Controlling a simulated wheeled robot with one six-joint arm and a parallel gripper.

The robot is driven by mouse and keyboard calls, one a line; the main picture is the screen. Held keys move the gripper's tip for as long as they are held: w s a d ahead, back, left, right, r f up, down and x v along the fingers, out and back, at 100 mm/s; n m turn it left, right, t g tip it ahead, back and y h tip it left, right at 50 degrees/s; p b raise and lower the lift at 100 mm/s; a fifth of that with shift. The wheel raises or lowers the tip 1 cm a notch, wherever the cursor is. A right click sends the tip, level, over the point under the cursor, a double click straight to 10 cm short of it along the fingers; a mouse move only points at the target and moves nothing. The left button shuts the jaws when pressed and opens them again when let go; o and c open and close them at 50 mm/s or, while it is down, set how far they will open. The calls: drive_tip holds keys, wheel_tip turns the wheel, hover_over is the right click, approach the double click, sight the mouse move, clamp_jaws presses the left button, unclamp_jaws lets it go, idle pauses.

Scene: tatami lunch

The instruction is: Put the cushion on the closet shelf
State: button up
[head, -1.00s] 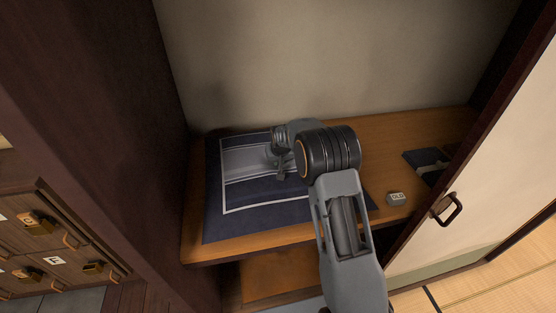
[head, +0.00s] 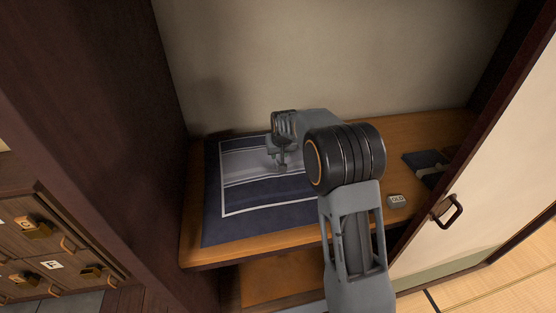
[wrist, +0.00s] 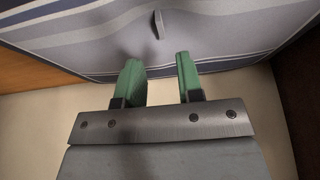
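The cushion (head: 242,195) is navy with a grey-blue striped middle and a white border line. It lies flat on the wooden closet shelf (head: 300,236), on its left part. My gripper (head: 279,167) is over the cushion's middle, pointing down. In the wrist view my gripper (wrist: 162,75) has two green fingers spread apart with nothing between them. The cushion (wrist: 90,40) fills the top of that view, and a small grey tab (wrist: 158,24) stands up from it, beyond the fingertips. My forearm hides the cushion's right part in the head view.
A small grey block (head: 396,201) and a dark folded item (head: 425,165) lie on the shelf's right side. A dark wooden wall (head: 120,130) bounds the shelf on the left. A sliding door (head: 480,170) with a dark handle stands at the right.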

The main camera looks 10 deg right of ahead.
drive_tip(key=s+r, duration=0.5)
drive_tip(key=s, duration=0.3)
drive_tip(key=s+r, duration=0.4)
drive_tip(key=s, duration=0.4)
drive_tip(key=s+f+g, duration=0.1)
drive_tip(key=s+f, duration=0.1)
drive_tip(key=s, duration=1.4)
drive_tip(key=shift+s+d, duration=0.2)
drive_tip(key=shift+d, duration=0.05)
